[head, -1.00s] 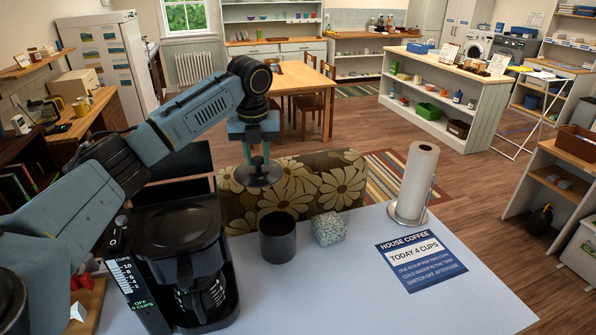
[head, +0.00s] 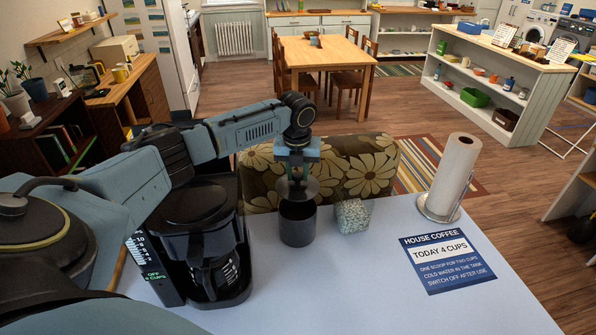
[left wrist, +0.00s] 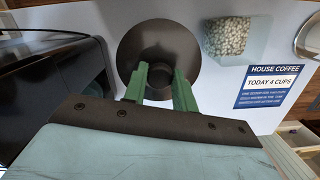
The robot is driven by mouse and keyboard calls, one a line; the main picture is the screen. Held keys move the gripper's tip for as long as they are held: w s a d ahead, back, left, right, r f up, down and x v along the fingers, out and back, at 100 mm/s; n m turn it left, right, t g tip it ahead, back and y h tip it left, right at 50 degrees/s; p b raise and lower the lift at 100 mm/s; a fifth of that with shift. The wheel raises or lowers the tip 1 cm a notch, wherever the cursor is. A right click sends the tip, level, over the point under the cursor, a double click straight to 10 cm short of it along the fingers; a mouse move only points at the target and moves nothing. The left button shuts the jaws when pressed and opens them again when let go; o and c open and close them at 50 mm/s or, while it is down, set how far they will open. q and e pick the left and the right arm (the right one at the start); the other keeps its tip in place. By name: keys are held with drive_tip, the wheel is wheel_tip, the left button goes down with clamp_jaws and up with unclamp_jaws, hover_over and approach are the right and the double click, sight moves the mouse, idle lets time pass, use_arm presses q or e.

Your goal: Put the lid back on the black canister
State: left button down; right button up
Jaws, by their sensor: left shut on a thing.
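The black canister (head: 297,228) stands upright and open-topped on the light table, between the coffee maker and a speckled cube. My left gripper (head: 297,172) points down just above it and is shut on the knob of the dark round lid (head: 290,190). The lid is over the canister's mouth and appears slightly above the rim; whether it touches is hard to tell. In the left wrist view, the green fingers (left wrist: 160,84) hold the knob in the middle of the lid (left wrist: 150,45), which hides the canister. My right gripper is out of view.
The coffee maker (head: 203,240) stands close on the left. The clear block of pale beans (head: 353,215) is close on the right. A paper towel roll (head: 452,178) and a blue coffee sign (head: 447,262) are farther right. A flowered chair back (head: 370,172) rises behind the table edge.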

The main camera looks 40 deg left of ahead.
sight(297, 184)
use_arm(q)
drive_tip(key=shift+s+f, duration=0.1)
drive_tip(key=shift+f, duration=0.55)
wheel_tip(297, 184, down, 3)
drive_tip(key=shift+b, duration=1.2)
drive_tip(key=shift+f, duration=0.8)
drive_tip(key=shift+f, duration=0.2)
drive_tip(key=shift+p, duration=0.3)
drive_tip(key=shift+f+b, duration=0.4)
drive_tip(key=shift+f, duration=0.35)
